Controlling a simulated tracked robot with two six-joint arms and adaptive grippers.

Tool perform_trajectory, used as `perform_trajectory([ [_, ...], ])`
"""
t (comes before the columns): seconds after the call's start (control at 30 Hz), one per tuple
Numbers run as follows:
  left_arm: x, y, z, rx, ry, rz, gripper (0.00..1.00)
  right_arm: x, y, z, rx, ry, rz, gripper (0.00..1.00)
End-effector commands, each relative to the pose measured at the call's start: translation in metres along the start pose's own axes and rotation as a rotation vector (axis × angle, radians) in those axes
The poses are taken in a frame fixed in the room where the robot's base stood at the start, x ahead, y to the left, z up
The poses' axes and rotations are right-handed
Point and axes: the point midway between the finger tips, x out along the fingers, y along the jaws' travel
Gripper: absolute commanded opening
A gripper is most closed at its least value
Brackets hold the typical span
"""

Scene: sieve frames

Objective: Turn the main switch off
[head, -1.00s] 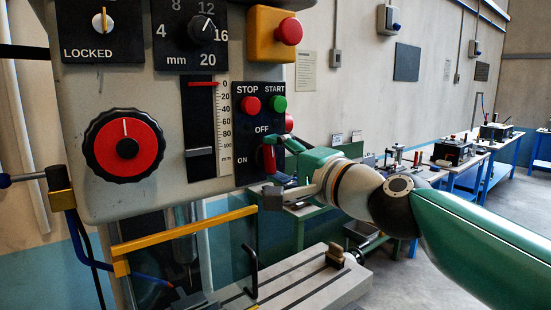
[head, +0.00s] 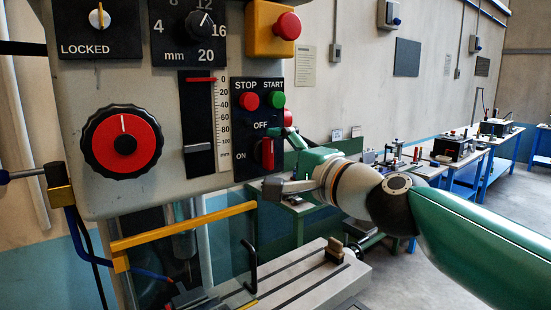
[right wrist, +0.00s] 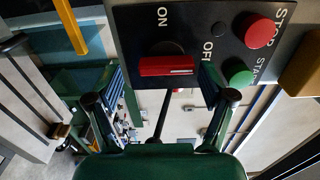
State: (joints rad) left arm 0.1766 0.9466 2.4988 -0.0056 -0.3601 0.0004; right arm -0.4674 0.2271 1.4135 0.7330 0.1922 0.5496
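The main switch (head: 267,153) is a red handle on the black panel, with OFF above it and ON to its lower left. In the head view it stands upright, along the line toward OFF. In the right wrist view the red handle (right wrist: 167,66) lies across the picture, its white mark toward the OFF side. My right gripper (head: 280,160) is just right of the panel; its fingers are spread. The right wrist view shows the open gripper (right wrist: 163,80) with its fingertips on either side of the handle, apparently clear of it. My left gripper is not in view.
Above the switch are a red STOP button (head: 249,100) and a green START button (head: 277,99). A yellow box with a red mushroom button (head: 287,26) is higher up. A yellow-railed clear guard (head: 185,228) and a machine table (head: 300,275) lie below.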

Motion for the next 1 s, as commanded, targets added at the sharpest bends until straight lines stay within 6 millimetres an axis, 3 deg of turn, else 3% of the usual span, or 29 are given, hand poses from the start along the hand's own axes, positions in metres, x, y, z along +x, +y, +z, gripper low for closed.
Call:
perform_trajectory([
  [0.3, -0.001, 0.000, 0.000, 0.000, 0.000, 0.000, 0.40, -0.002, -0.004, 0.000, -0.001, 0.001, -0.007, 0.83],
  [0.47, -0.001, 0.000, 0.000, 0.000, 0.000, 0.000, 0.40, -0.016, -0.004, 0.000, -0.002, 0.002, -0.008, 0.83],
  [1.0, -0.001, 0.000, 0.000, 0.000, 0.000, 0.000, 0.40, -0.111, -0.001, 0.000, -0.002, 0.001, -0.005, 0.83],
])
